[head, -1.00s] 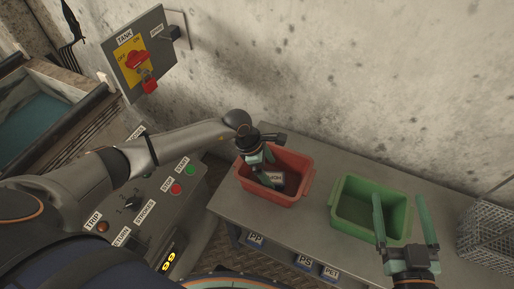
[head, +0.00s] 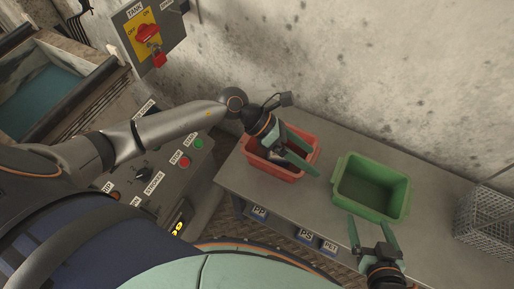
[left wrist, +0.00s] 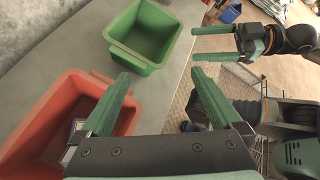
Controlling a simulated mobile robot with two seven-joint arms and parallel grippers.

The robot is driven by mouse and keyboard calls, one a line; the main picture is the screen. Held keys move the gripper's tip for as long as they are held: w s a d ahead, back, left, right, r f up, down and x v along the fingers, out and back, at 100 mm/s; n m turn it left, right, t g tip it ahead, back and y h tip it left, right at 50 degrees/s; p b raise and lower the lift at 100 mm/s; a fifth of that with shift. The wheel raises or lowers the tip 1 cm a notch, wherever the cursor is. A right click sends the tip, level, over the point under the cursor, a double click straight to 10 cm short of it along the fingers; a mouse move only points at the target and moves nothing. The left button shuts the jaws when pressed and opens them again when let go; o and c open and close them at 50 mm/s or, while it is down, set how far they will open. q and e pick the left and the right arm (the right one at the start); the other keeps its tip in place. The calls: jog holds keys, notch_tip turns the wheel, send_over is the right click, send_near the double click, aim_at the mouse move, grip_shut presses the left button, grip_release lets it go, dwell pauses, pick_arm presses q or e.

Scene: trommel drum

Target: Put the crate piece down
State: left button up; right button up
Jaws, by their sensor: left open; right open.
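The red bin (head: 262,165) stands on the grey bench beside the control panel. In the left wrist view a small dark piece with a pale label (left wrist: 76,126) lies inside the red bin (left wrist: 30,130), partly hidden by my finger; it may be the crate piece. My left gripper (head: 306,160) is open and empty above the right side of the red bin. In the left wrist view its fingers (left wrist: 161,80) are spread with nothing between them. My right gripper (head: 371,228) is open and empty, in front of the green bin.
The green bin (head: 372,190) looks empty and stands right of the red bin. A wire basket (head: 485,218) is at the bench's right end. Labels PP, PS and PET (head: 330,247) are on the bench front. The concrete wall (head: 350,70) runs close behind.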

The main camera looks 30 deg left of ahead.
pick_arm(q)
jog(key=d+r+n+t+h, duration=0.5)
jog(key=r+n+t, duration=0.45)
jog(key=n, duration=0.65)
jog(key=a+f+n+t+y, duration=0.55)
jog(key=a+n+y, duration=0.4)
jog(key=n, duration=0.95)
jog(key=s+a+f+n+g+y, duration=0.3)
jog(key=s+a+f+n+g, duration=0.2)
jog(key=f, duration=0.5)
jog(key=s+n, duration=0.2)
jog(key=n, duration=0.1)
jog(key=shift+s+f+n, duration=0.2)
jog(key=shift+f+n, duration=0.05)
jog(key=shift+n, duration=0.05)
